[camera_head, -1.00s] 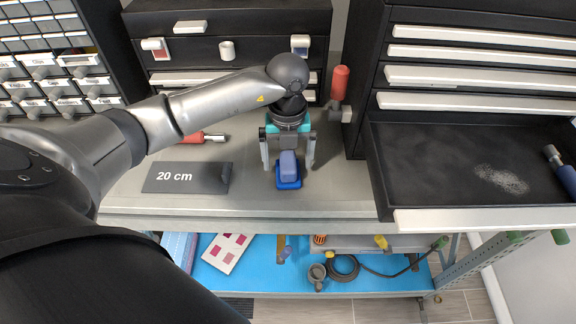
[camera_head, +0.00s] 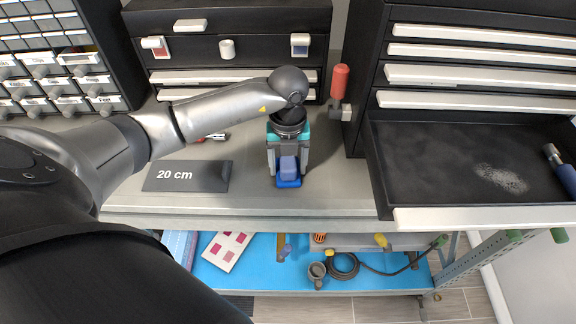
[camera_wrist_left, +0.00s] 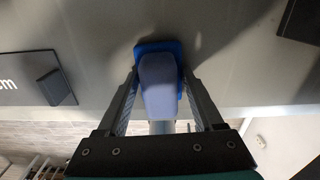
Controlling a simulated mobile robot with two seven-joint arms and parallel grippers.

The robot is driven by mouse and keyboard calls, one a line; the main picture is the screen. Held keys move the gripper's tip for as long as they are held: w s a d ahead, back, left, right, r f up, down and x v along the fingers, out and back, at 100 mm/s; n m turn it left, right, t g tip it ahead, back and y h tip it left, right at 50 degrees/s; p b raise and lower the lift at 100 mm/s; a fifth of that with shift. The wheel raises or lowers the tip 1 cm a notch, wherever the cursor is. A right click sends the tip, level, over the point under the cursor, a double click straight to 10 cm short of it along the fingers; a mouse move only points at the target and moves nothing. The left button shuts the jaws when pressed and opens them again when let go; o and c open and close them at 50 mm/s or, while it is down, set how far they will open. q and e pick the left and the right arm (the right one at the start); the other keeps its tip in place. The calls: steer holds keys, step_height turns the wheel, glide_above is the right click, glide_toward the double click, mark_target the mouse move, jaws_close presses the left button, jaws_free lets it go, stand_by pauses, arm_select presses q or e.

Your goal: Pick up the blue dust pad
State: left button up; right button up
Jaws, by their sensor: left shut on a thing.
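The blue dust pad (camera_head: 288,168) stands on the grey worktop near its front edge. It has a bright blue base and a paler blue-grey grip block on top. My left gripper (camera_head: 288,172) points down over it, with a finger on each side of the grip block, and is shut on it. In the left wrist view the pad (camera_wrist_left: 159,82) lies between the two fingers of my left gripper (camera_wrist_left: 160,90), its base on the worktop surface. My right gripper is not in view.
A black plate marked 20 cm (camera_head: 187,177) lies left of the pad. An open black drawer (camera_head: 440,160) with a pale dusty patch juts out at right. A red-handled tool (camera_head: 340,82) stands behind. A lower blue shelf (camera_head: 255,272) holds several things.

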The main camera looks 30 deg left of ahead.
mark_target(288, 159)
arm_select(q)
steer(key=c, duration=0.4)
steer(key=shift+r, duration=0.1)
steer(key=shift+c, duration=0.2)
step_height(288, 159, up, 20)
steer(key=shift+p, duration=0.4)
steer(key=o, duration=0.9)
steer(key=c, duration=0.7)
steer(key=shift+o, duration=0.2)
